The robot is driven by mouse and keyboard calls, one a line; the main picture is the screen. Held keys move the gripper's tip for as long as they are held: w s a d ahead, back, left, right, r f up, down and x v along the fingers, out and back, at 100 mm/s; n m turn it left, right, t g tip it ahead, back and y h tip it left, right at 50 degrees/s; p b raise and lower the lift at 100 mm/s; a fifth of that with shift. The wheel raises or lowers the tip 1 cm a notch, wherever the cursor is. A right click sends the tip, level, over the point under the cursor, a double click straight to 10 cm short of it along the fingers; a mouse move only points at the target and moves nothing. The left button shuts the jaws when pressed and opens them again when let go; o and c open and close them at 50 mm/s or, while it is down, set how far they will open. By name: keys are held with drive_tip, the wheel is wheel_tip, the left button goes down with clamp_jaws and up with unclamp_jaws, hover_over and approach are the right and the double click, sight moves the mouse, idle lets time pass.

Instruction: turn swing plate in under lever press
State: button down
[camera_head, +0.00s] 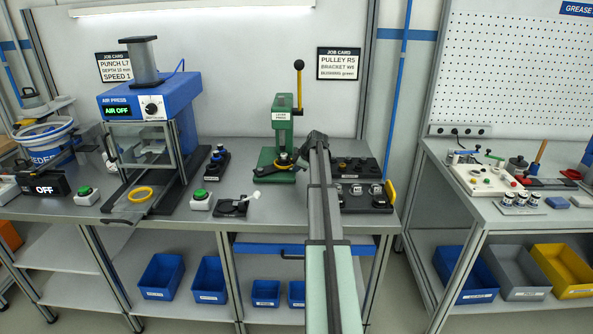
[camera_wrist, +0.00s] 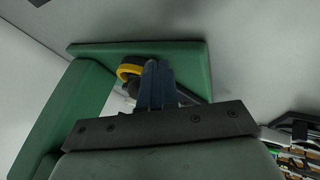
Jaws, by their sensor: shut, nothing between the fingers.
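In the wrist view the green press base (camera_wrist: 190,52) lies beyond my fingers. A yellow-rimmed round part (camera_wrist: 129,69) shows just left of the fingertips. My gripper (camera_wrist: 156,68) is shut and empty, close beside that part; I cannot tell whether they touch.
Dark trays with small parts (camera_head: 366,195) lie right of my arm. A small black fixture (camera_head: 233,206) and a green push button (camera_head: 201,199) stand left of the press. The blue air press (camera_head: 150,97) stands further left. A little bare bench lies in front of the press.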

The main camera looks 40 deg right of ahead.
drive_tip(key=shift+w+d, duration=0.75)
drive_tip(key=shift+d, duration=0.05)
drive_tip(key=shift+w+d+r, duration=0.15)
drive_tip(key=shift+w+d, duration=0.05)
drive_tip(key=shift+w, duration=0.05)
drive_tip(key=shift+s+a, duration=0.35)
drive_tip(key=shift+s, duration=0.1)
drive_tip(key=s+a, duration=0.1)
drive_tip(key=s, duration=0.1)
drive_tip(key=s+a, duration=0.1)
drive_tip(key=shift+s+a+r, duration=0.1)
drive_tip(key=shift+s+r, duration=0.05)
drive_tip(key=shift+s, duration=0.25)
drive_tip(key=v, duration=0.9)
drive_tip(key=shift+d+r, duration=0.15)
drive_tip(key=shift+d, duration=0.45)
drive_tip(key=shift+a, duration=0.1)
